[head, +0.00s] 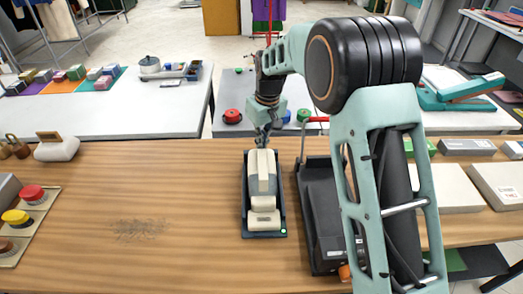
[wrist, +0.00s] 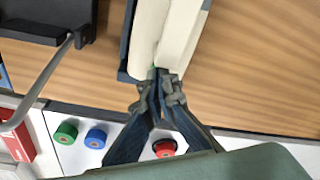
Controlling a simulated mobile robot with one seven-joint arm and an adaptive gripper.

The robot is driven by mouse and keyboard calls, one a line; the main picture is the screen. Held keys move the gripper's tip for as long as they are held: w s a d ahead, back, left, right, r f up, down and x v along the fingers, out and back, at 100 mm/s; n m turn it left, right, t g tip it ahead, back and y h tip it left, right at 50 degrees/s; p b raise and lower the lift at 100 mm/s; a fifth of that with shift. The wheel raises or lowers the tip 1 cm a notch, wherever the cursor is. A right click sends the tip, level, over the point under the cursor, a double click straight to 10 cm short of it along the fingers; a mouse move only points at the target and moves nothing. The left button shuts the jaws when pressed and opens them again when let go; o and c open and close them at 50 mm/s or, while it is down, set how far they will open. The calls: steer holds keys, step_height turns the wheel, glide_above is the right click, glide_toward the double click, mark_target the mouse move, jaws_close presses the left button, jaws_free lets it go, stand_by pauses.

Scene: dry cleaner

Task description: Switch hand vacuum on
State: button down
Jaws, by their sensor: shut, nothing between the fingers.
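The hand vacuum (head: 262,172) is a cream and grey body lying in a dark tray-like cradle (head: 246,222) on the wooden counter. A tiny pale green dot shows at the cradle's near right corner. My gripper (head: 263,142) is shut and empty, pointing down at the far end of the vacuum. In the wrist view the closed fingertips (wrist: 159,76) are at the end of the cream vacuum body (wrist: 180,30), with a small green spot beside them. I cannot tell whether they touch it. The fingers partly hide that end.
A black machine (head: 318,222) with a raised handle stands close to the right of the cradle. A dark patch of debris (head: 140,230) lies on the counter (head: 110,180) at left. Coloured knobs (head: 32,194) sit at the far left. The counter between is clear.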

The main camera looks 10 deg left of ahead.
steer(key=shift+f+b, duration=0.3)
steer(key=shift+f, duration=0.25)
steer(key=shift+r+p, duration=2.4)
steer(key=shift+r, duration=1.1)
